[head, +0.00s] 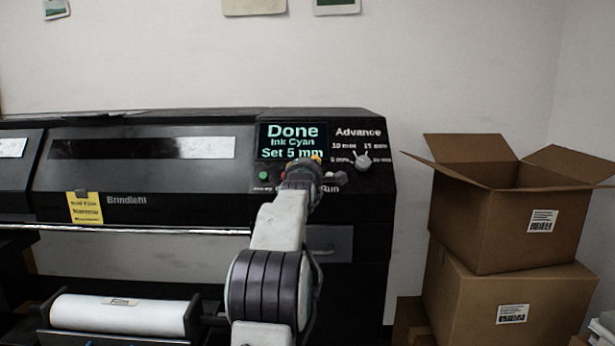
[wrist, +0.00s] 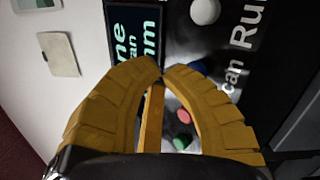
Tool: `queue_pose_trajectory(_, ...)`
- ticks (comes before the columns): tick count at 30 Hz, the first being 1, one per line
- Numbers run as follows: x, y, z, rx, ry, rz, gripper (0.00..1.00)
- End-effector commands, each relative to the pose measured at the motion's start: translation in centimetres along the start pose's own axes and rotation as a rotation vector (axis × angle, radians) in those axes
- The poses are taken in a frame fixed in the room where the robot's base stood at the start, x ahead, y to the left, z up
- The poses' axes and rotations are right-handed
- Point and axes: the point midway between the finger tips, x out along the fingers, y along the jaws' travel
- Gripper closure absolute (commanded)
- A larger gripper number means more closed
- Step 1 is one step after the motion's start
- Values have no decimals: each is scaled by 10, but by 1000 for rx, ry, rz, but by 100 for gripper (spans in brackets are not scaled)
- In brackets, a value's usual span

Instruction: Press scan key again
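The black printer's panel has a blue key (wrist: 198,66) beside a label ending in "can" in the wrist view; my finger partly covers it. A red key (wrist: 184,116), a green key (wrist: 182,143) and a white key (wrist: 205,12) near "Run" lie in the same row. The display (head: 293,140) reads "Done", "Ink Cyan", "Set 5 mm". My gripper (wrist: 162,74) has yellow fingers with their tips together and nothing held. Its tips are close to the blue key; contact cannot be told. In the head view my arm hides most of the key row.
An "Advance" knob (head: 362,161) with mm marks sits right of the display. A white film roll (head: 120,314) lies low at the left. Two stacked cardboard boxes, the upper one (head: 500,225) open, stand at the right. A yellow note (head: 85,208) is on the printer front.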

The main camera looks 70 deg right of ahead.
Motion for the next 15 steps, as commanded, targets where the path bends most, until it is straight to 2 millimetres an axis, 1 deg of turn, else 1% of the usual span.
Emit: queue_pose_trajectory(15,6,-5,-3,0,2,1,100)
